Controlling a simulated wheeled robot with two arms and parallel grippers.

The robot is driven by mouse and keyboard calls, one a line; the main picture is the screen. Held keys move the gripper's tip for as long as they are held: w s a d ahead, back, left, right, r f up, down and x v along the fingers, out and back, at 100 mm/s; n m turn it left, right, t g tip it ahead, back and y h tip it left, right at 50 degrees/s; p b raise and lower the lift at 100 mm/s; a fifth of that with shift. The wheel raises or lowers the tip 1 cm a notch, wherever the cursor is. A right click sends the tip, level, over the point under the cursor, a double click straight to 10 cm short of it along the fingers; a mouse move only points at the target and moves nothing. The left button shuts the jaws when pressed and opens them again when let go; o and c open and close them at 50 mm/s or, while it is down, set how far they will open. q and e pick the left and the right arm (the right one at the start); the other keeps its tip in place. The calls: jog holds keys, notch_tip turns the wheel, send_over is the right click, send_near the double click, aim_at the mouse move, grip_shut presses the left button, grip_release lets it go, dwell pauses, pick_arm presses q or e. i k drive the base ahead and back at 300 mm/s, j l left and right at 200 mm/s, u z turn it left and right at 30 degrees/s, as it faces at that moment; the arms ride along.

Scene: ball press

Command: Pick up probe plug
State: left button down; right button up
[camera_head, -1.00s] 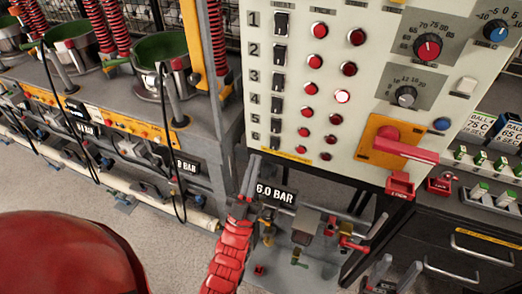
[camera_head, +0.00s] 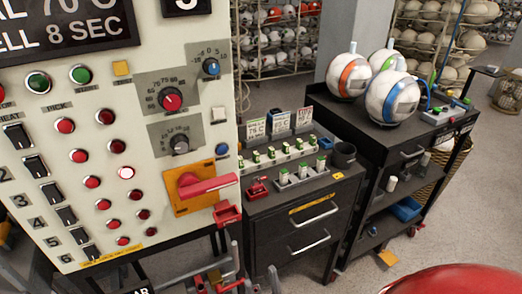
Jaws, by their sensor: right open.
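Several small white plugs with green tops (camera_head: 302,174) stand in a grey holder on the dark cabinet's top. A row of green-topped pieces (camera_head: 272,157) sits behind them. I cannot tell which is the probe plug. A blue cable (camera_head: 427,90) runs beside the front ball on the cart, and its end is unclear. My right gripper (camera_head: 258,284) shows only in part at the bottom edge, low in front of the cabinet, open and apart from the plugs. My left gripper is not in view.
The control panel (camera_head: 105,130) with its red handle (camera_head: 205,184) fills the left. The dark cabinet (camera_head: 300,222) stands right of it. A black cart (camera_head: 400,140) carries several balls. Floor is clear at right (camera_head: 490,200). A red rounded part of mine crosses the bottom right.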

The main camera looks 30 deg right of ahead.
aim_at(272, 151)
jog(key=l, duration=1.3)
